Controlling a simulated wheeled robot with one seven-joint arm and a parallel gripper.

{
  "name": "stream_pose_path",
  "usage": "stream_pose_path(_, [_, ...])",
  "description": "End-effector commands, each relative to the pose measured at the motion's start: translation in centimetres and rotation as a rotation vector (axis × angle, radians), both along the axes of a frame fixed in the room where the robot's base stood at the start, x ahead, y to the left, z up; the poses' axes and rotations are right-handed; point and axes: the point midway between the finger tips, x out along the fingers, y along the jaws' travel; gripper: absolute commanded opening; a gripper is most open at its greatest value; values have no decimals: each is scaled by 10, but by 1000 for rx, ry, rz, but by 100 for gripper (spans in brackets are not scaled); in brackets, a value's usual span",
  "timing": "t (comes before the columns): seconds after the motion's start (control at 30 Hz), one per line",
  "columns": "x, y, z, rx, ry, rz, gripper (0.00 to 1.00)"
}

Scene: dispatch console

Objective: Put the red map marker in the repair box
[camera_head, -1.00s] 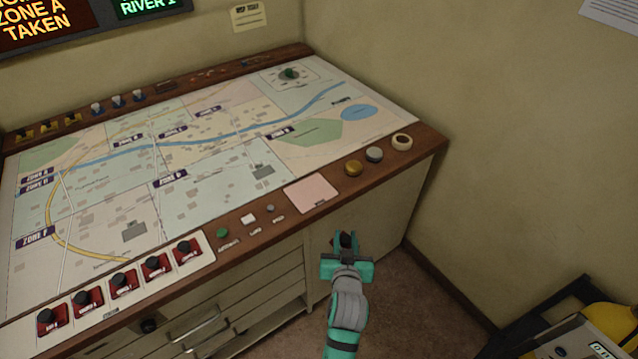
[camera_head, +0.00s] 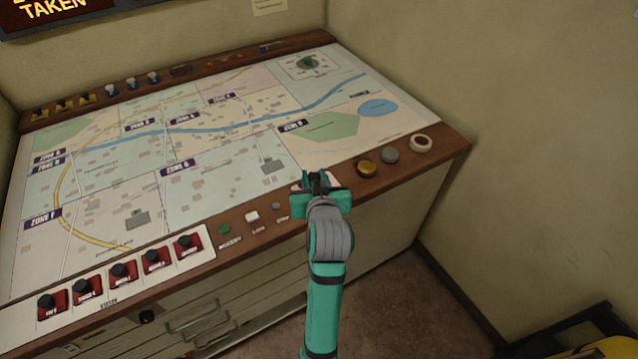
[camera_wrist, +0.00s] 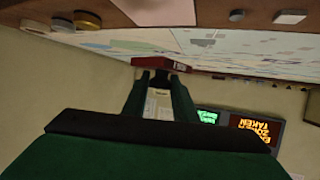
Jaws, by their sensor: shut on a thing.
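My gripper (camera_head: 318,180) is above the console's front edge, over a pale pink square panel (camera_head: 300,184) that it partly covers. In the wrist view the fingers (camera_wrist: 160,75) are shut on a red map marker (camera_wrist: 162,64), which shows as a red block at the fingertips. In the head view the marker is mostly hidden by my gripper. I cannot make out a thing clearly labelled as the repair box.
The map table (camera_head: 215,155) spreads out beyond my gripper. Yellow and grey round knobs (camera_head: 367,168) and a white ring (camera_head: 421,143) sit to its right. A green button (camera_head: 224,229) and white button (camera_head: 252,216) are to its left. A black and yellow object is at the bottom right.

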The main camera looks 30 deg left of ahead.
Motion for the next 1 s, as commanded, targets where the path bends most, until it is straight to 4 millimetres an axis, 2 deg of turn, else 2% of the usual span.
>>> stream_pose_path(0.07, [17,7,-7,1,0,2,2])
stream_pose_path(0.2, [34,13,-34,-2,3,3,2])
stream_pose_path(0.4, [51,19,-55,0,0,5,2])
stream_pose_path(0.63, [60,22,-67,0,0,4,2])
stream_pose_path(0.83, [59,22,-93,-1,1,4,2])
stream_pose_path(1.0, [60,22,-96,0,-2,5,2])
